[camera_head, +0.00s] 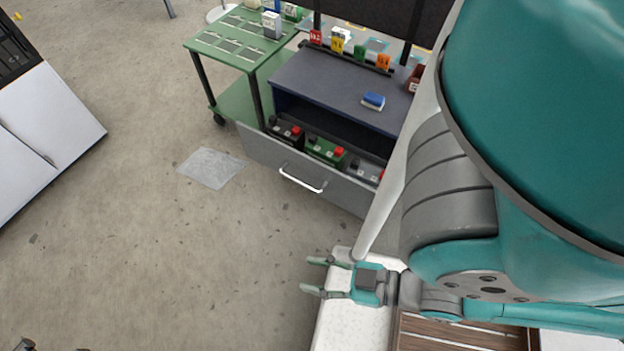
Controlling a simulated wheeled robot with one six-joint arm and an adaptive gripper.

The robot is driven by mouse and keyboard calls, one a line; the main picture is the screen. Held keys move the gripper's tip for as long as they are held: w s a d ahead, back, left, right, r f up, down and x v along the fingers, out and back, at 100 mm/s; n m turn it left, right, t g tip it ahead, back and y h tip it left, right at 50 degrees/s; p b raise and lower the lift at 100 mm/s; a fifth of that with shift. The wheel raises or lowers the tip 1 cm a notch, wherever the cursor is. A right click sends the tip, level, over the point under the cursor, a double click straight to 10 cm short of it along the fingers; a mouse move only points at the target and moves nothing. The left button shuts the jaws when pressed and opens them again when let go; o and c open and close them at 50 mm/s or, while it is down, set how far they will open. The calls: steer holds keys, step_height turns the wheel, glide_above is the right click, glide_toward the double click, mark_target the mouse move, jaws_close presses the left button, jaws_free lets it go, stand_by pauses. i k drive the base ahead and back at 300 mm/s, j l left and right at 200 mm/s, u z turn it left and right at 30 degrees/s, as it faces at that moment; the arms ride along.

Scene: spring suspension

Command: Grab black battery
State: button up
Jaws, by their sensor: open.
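A black battery (285,129) with a red terminal cap sits at the left end of an open drawer (268,153), in the upper middle of the head view. A green battery (324,151) and a grey battery (364,172) stand to its right in the same drawer. The drawer's front wall hides their lower parts. My gripper (316,275) is open and empty, low in the picture, pointing left. It is well apart from the drawer and the battery, nearer to me.
The drawer's handle (302,180) sticks out in front. A grey cabinet top (330,90) overhangs the drawer from behind, with a blue-and-white object (373,101) on it. A green cart (240,38) stands at the left.

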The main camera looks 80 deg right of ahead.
mark_target(289, 134)
steer(key=j+z, duration=0.15)
steer(key=z, duration=0.15)
steer(key=l+z, duration=0.15)
steer(key=z, duration=0.85)
steer(key=k+l+u, duration=0.1)
steer(key=k+l, duration=0.15)
steer(key=k, duration=0.2)
steer(key=k+l, duration=0.2)
steer(key=k, duration=0.25)
steer(key=k+l+u, duration=0.15)
steer(key=k, duration=0.25)
steer(key=k+l+u, duration=0.1)
steer(key=k, duration=0.4)
steer(key=i+j, duration=0.1)
steer(key=i, duration=0.4)
steer(key=i+j, duration=0.1)
steer(key=i, duration=0.4)
steer(key=i+j, duration=0.1)
steer(key=i, duration=0.4)
